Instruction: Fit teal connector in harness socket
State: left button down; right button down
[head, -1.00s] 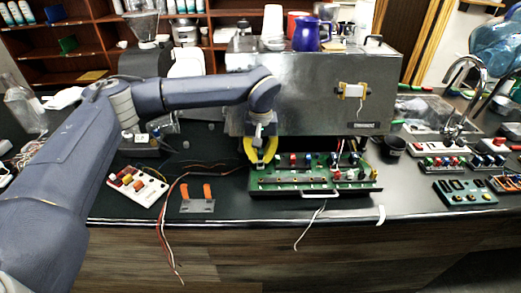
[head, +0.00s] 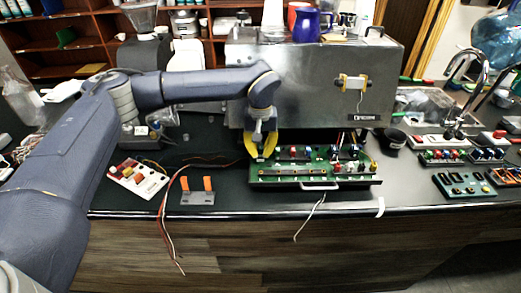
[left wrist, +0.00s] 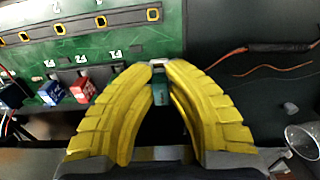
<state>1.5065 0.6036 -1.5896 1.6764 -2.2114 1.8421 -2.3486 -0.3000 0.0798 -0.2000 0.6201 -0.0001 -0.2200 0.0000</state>
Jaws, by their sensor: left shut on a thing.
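My left gripper (head: 262,148) has curved yellow fingers and is over the left end of the green circuit board (head: 272,179). In the left wrist view, its fingers (left wrist: 158,68) are closed around a small teal connector (left wrist: 160,92), with a pale and dark red end showing at the fingertips. The fingers hide its sides, and I cannot tell whether it touches the board or sits in a socket. A red block (left wrist: 83,90) and a blue block (left wrist: 51,94) stand along the board's edge beside it. I cannot pick out the harness socket for certain. My right gripper is not in view.
The board lies in a tray pulled out below the steel brewer (head: 300,85). Loose wires (head: 168,210) hang over the counter edge. A grey holder with orange posts (head: 197,198) and a white block panel (head: 138,180) are at left. Boards and a tap occupy the right.

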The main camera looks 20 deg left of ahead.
pick_arm(q)
jog(key=shift+f, duration=0.6)
dwell(2.1)
jog(key=c, duration=1.4)
grip_release()
jog(key=shift+o, duration=0.2)
notch_tip(320, 180, up, 12)
